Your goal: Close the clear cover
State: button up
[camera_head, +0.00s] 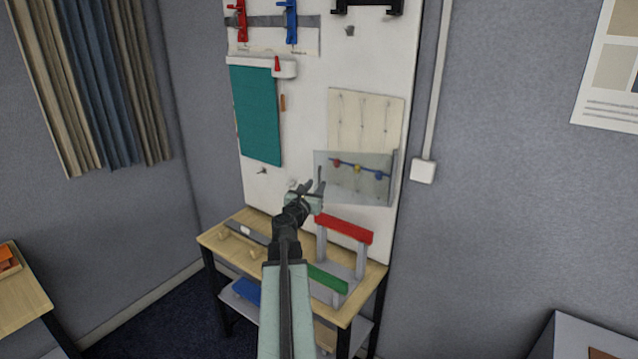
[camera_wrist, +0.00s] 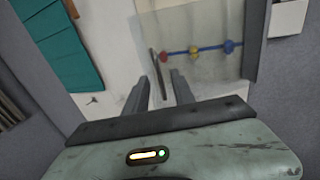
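The clear cover (camera_head: 335,188) is a see-through panel on the upright white board, with a grey strip along its right edge. In the wrist view the clear cover (camera_wrist: 210,72) fills the upper middle. Red, yellow and blue knobs on a blue bar (camera_head: 366,171) show through it. My gripper (camera_head: 313,187) is at the cover's lower left edge. In the wrist view my gripper (camera_wrist: 158,84) has its fingers apart, with a thin dark upright bar (camera_wrist: 157,73) showing between or just beyond the tips. I cannot tell whether they touch it.
A wooden bench (camera_head: 213,240) stands below the board, carrying a red-topped frame (camera_head: 344,228) and a green bar (camera_head: 327,278) close to my arm. A teal cloth (camera_head: 256,115) hangs to the left. A white wall box (camera_head: 423,171) is right of the board.

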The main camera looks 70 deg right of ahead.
aim_at(319, 181)
jog(key=d, duration=0.3)
jog(key=shift+d, duration=0.1)
grip_shut()
dwell(1.3)
